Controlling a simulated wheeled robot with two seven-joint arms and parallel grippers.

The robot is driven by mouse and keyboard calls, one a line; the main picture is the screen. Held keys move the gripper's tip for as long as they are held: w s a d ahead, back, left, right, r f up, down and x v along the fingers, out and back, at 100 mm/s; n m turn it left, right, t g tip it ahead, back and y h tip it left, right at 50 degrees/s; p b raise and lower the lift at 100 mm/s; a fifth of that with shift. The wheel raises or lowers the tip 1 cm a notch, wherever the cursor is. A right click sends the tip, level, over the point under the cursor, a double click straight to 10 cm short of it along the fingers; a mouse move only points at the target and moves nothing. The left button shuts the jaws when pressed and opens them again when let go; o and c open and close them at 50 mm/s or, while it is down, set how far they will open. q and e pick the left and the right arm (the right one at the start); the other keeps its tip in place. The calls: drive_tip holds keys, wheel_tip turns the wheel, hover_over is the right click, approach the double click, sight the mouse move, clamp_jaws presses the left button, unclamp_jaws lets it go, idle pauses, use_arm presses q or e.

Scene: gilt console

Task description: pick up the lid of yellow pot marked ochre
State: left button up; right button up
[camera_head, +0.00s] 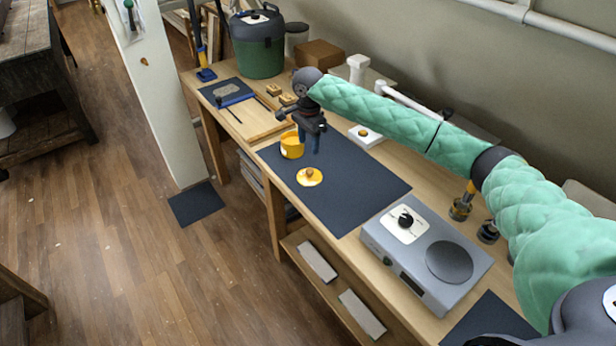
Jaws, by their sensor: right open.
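The yellow pot (291,146) stands on the dark mat (352,186) on the wooden console. Its lid (309,177), yellow with a small brown knob, lies flat on the mat, apart from the pot and nearer to me. My right gripper (309,146) points down beside the pot, just right of it and above the far side of the lid. It is open and empty. I cannot read a marking on the pot. My left gripper is not in view.
A grey device with a dial and round plate (428,252) stands on the near part of the console. A large green pot (259,45) stands at the far end. A white block (366,136) with a small knob sits behind the mat. The mat's right part is clear.

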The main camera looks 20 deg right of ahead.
drive_tip(key=b, duration=0.4)
hover_over(310, 171)
drive_tip(key=f, duration=0.4)
drive_tip(key=shift+w+a+f, duration=0.2)
drive_tip(key=shift+w+a, duration=0.1)
drive_tip(key=shift+w, duration=0.05)
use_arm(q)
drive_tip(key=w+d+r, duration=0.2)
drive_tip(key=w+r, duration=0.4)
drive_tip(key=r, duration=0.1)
use_arm(e)
drive_tip(key=shift+f+p, duration=0.75)
drive_tip(key=shift+f, duration=0.6)
drive_tip(key=f, duration=0.1)
drive_tip(key=f+p, duration=0.2)
drive_tip(key=shift+s+d+f, duration=0.25)
drive_tip(key=shift+f+p, duration=0.3)
drive_tip(key=shift+f, duration=0.55)
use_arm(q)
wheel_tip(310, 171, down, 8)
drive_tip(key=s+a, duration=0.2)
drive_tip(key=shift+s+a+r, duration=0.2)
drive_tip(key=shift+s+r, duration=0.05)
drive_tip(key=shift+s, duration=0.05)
use_arm(e)
drive_tip(key=c, duration=1.1)
